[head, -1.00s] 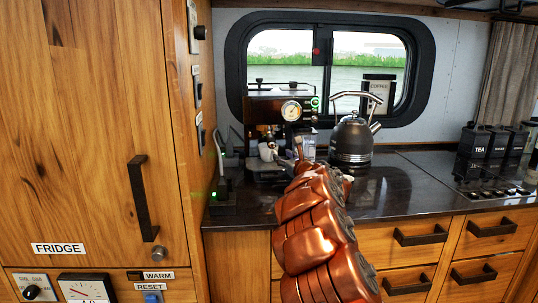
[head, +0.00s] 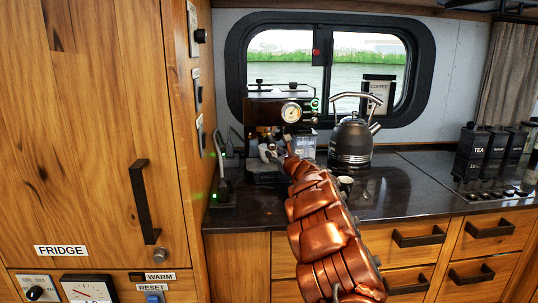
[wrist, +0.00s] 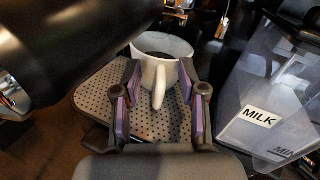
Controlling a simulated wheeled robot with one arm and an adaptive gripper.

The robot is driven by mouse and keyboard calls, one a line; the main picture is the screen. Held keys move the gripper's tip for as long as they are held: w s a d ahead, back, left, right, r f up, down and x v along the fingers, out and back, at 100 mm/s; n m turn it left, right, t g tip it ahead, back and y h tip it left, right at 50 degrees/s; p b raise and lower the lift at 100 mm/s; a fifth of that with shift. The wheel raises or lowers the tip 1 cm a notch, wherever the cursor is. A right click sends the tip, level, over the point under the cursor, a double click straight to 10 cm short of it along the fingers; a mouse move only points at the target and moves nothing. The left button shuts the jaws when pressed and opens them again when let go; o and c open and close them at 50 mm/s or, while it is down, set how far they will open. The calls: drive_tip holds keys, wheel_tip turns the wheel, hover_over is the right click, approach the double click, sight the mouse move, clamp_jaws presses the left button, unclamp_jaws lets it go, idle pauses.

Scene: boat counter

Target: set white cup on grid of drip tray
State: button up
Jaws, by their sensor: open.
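The white cup (wrist: 165,48) stands upright, apparently on the perforated grid of the drip tray (wrist: 97,97), in the wrist view. Its handle points toward my gripper. My gripper (wrist: 158,82) is open, with one finger on each side of the cup's handle, close to the cup wall. I cannot tell whether the fingers touch it. In the head view the cup is small and partly hidden among parts at the coffee machine (head: 262,108), and my arm covers the gripper area.
A clear container labelled MILK (wrist: 270,110) stands close to the right of the tray. A dark cylinder (wrist: 60,45) overhangs the upper left. A kettle (head: 351,142) stands right of the machine. The fridge cabinet (head: 95,130) bounds the left. Some counter front is free.

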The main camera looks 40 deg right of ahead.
clamp_jaws()
idle(0.3)
idle(0.4)
